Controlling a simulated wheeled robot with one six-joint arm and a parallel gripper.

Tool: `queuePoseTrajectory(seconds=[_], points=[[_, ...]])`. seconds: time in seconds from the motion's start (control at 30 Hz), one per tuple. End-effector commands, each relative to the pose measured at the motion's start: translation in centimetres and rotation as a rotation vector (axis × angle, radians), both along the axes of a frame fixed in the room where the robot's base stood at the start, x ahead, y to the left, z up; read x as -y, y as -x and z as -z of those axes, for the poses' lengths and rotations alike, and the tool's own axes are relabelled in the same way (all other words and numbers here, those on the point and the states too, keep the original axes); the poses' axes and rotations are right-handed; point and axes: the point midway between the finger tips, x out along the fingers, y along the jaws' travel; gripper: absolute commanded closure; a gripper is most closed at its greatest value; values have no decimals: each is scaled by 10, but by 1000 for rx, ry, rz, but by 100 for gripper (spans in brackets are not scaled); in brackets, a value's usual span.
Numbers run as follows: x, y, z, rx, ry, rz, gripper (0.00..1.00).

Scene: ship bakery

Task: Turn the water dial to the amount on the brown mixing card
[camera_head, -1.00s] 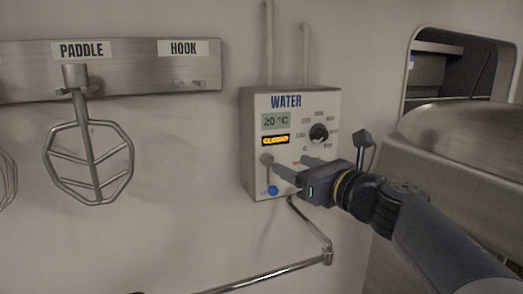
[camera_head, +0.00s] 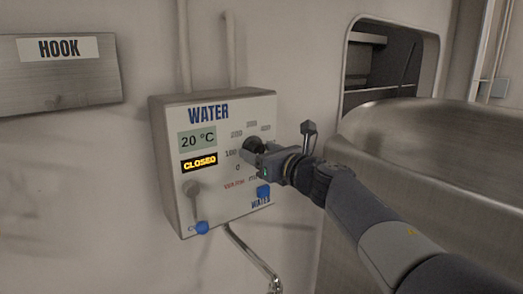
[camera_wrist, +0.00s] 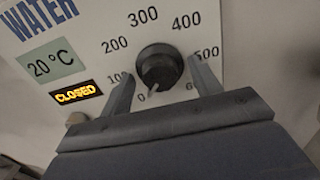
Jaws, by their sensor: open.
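The water panel (camera_head: 172,165) is a pale box on the wall marked WATER, with a display (camera_head: 197,140) reading 20 °C and a yellow CLOSED sign (camera_head: 199,163). Its black round dial (camera_wrist: 158,64) has numbers from 0 to 600 around it. A light mark on the dial's lower edge points at about 0. In the head view the dial (camera_head: 252,145) is partly covered by my gripper (camera_head: 262,156). In the wrist view my gripper (camera_wrist: 163,79) is open, with one finger on each side of the dial; contact is unclear. No brown mixing card is in view.
A lever (camera_head: 193,200) with a blue knob (camera_head: 202,227) sits low on the panel's left; another blue knob (camera_head: 263,191) is below my gripper. A large metal bowl or vessel (camera_head: 430,150) stands close at right. A HOOK rail (camera_head: 60,85) hangs at left.

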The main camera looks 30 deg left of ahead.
Motion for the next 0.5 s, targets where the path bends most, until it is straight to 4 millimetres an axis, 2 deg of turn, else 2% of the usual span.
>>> queuePoseTrajectory(seconds=[0.23,0.5], points=[[0,0,0,-1,0,0,41],[0,0,0,-1,0,0,63]])
